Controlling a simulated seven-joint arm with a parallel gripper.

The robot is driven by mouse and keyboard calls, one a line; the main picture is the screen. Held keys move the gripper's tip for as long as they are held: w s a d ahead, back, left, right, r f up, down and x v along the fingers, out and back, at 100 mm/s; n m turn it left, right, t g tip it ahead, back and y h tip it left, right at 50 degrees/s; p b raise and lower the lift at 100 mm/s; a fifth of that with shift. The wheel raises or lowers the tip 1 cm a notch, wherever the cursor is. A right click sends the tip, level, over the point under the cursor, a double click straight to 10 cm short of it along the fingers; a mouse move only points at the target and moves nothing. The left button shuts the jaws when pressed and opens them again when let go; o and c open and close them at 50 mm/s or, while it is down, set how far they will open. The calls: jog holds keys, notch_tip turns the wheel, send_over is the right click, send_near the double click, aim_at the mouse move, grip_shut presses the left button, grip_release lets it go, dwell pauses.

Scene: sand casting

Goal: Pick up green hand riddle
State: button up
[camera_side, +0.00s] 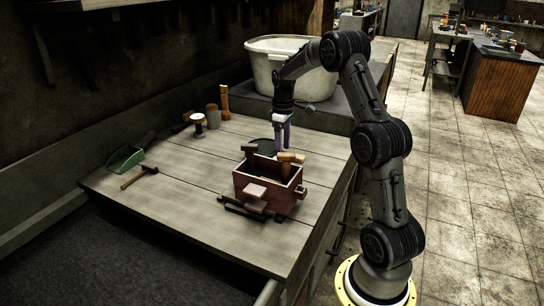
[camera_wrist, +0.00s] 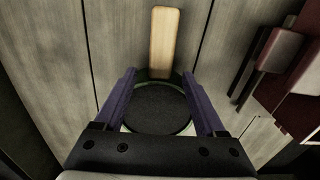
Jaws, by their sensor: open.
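The green hand riddle (camera_wrist: 158,110) lies on the table in the wrist view, a round dark mesh with a green rim. Its pale wooden handle (camera_wrist: 165,40) points to the top of the picture. In the side view its dark disc (camera_side: 261,147) shows behind the red box, partly hidden by the box and its contents. My gripper (camera_side: 281,149) is open and points down over the riddle. In the wrist view the purple fingers of my gripper (camera_wrist: 159,74) stand on either side of the mesh. I cannot tell whether they touch the rim.
A dark red box (camera_side: 265,192) with wooden-handled tools stands close to my gripper, with dark bars beside it. A green scoop (camera_side: 125,158), a hammer (camera_side: 139,177) and small cylinders are farther left. A large pale tub (camera_side: 268,66) stands behind. The table's left middle is clear.

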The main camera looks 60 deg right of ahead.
jog(key=shift+f, duration=1.05)
jog(key=c, duration=1.1)
grip_shut()
jog(key=shift+w+r, duration=0.1)
jog(key=shift+r, duration=0.05)
